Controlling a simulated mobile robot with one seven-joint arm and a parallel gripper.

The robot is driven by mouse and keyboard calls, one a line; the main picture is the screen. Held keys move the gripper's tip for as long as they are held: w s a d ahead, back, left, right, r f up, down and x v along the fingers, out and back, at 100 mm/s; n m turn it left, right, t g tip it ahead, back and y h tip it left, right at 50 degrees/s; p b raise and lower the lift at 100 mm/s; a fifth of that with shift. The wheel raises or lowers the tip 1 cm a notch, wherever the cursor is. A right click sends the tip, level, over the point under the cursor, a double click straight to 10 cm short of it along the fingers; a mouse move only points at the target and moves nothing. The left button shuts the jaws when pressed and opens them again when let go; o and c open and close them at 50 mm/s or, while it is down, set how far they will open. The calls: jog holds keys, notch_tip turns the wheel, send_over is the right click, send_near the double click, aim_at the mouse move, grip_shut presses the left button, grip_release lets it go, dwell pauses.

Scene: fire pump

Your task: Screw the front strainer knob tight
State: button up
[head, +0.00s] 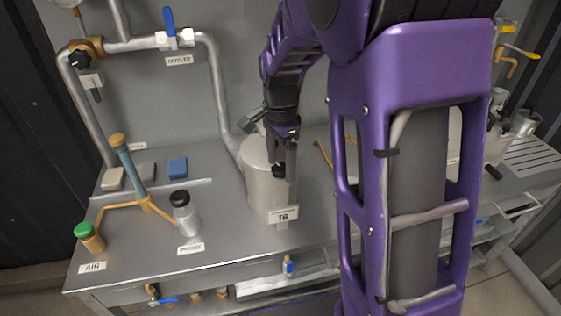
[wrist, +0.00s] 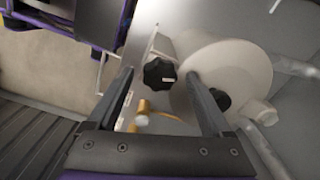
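The strainer (head: 262,190) is a pale round pot on the bench, with its lid (wrist: 232,68) in the wrist view. The front strainer knob (wrist: 159,74) is black and lobed, on the side of the lid towards the bench's front edge. It also shows in the head view (head: 279,172), partly covered by the fingers. My gripper (head: 282,166) points down over it. In the wrist view my gripper (wrist: 160,76) is open, with one finger on each side of the knob and visible gaps. A second black knob (wrist: 221,98) is partly behind the right finger.
The bench between the bottle and strainer is clear.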

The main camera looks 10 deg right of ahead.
aim_at(280, 166)
notch_tip(280, 166, up, 17)
jog(key=shift+r, duration=0.2)
dwell(0.5)
